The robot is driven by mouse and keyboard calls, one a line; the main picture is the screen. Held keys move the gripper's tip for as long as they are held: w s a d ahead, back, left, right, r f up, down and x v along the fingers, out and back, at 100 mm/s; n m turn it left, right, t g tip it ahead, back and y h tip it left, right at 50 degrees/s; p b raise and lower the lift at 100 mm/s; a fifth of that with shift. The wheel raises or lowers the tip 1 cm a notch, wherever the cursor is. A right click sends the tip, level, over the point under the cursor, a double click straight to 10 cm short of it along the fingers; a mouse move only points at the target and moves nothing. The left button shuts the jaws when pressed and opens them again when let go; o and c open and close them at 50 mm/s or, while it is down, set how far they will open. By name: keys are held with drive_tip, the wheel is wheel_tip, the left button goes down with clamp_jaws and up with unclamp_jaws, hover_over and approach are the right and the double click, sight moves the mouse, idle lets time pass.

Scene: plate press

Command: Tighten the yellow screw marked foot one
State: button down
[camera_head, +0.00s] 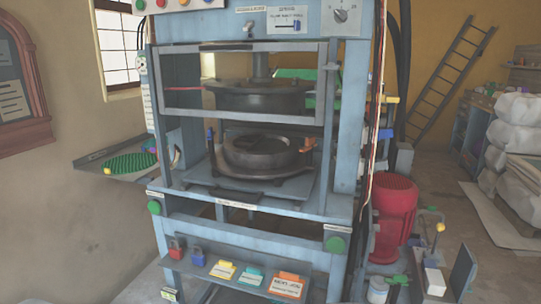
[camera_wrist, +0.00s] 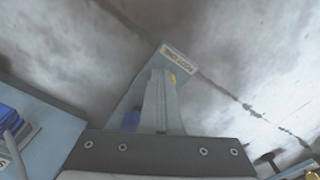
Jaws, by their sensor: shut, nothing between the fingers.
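A small yellow screw head (camera_wrist: 173,80) shows in the wrist view, just right of my fingertips and partly hidden by them. It is on a blue-grey foot plate (camera_wrist: 140,88) near the floor. A pale label (camera_wrist: 179,58) on the plate's far end is turned over and too small to read surely. My gripper (camera_wrist: 158,72) is shut and empty, its fingertips over the plate beside the screw; I cannot tell whether they touch it. In the head view, a small pale tag (camera_head: 169,294) marks the press's lower left leg. My gripper is not visible there.
The blue press (camera_head: 345,120) stands in the middle, with a lower shelf holding padlocks (camera_head: 198,257) and coloured cards (camera_head: 287,285). A red motor (camera_head: 396,205) is at its right. In the wrist view, grey concrete floor (camera_wrist: 250,50) is open beyond the plate; blue press parts (camera_wrist: 45,130) crowd the left.

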drive_tip(key=shift+a, duration=0.3)
drive_tip(key=shift+s+a, duration=0.15)
drive_tip(key=shift+a, duration=0.45)
idle(0.5)
drive_tip(key=shift+s+a, duration=0.1)
drive_tip(key=shift+s, duration=0.3)
wheel_tip(320, 180, up, 6)
drive_tip(key=p, duration=0.4)
